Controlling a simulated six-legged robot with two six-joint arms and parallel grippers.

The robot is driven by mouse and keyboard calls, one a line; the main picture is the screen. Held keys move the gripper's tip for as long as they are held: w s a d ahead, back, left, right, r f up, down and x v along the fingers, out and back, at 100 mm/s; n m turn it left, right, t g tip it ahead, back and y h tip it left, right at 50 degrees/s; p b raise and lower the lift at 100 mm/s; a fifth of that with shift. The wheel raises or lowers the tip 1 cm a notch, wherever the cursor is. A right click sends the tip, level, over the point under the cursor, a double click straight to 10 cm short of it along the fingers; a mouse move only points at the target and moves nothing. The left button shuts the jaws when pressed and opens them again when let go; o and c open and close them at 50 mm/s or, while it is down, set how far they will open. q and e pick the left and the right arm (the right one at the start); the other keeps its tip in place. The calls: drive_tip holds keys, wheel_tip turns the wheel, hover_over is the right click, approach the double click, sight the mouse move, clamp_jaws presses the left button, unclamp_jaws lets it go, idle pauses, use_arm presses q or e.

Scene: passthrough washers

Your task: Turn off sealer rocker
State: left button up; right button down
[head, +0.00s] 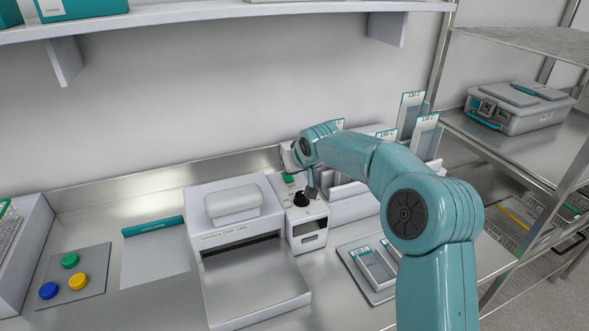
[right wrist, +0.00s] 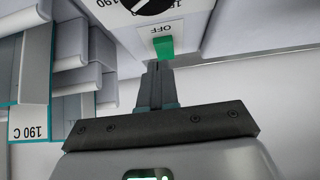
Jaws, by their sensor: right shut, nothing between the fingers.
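The sealer (head: 255,275) stands on the steel bench, with a pale control box (head: 309,222) at its right side. The box carries a green rocker (head: 288,179) and a black knob (head: 301,199). In the right wrist view the green rocker (right wrist: 163,46) sits beside an OFF label (right wrist: 161,29), near the knob (right wrist: 146,4). My right gripper (right wrist: 158,72) is shut and empty, its fingertips very close to the rocker; I cannot tell whether they touch. In the head view my right gripper (head: 313,191) is partly hidden by its wrist, beside the knob. My left gripper is not in view.
Holders with cards marked 190 C (right wrist: 29,123) stand beside the control box. A tray (head: 386,294) with pouches lies to the right of the sealer. A mat (head: 93,266) with coloured caps lies at left. A shelf (head: 190,13) hangs above.

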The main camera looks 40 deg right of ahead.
drive_tip(key=b+v, duration=0.1)
drive_tip(key=v, duration=1.1)
drive_tip(key=shift+s+b, duration=0.35)
drive_tip(key=shift+s, duration=0.25)
drive_tip(key=shift+w+a, duration=0.1)
drive_tip(key=shift+a, duration=0.05)
drive_tip(key=shift+f, duration=0.1)
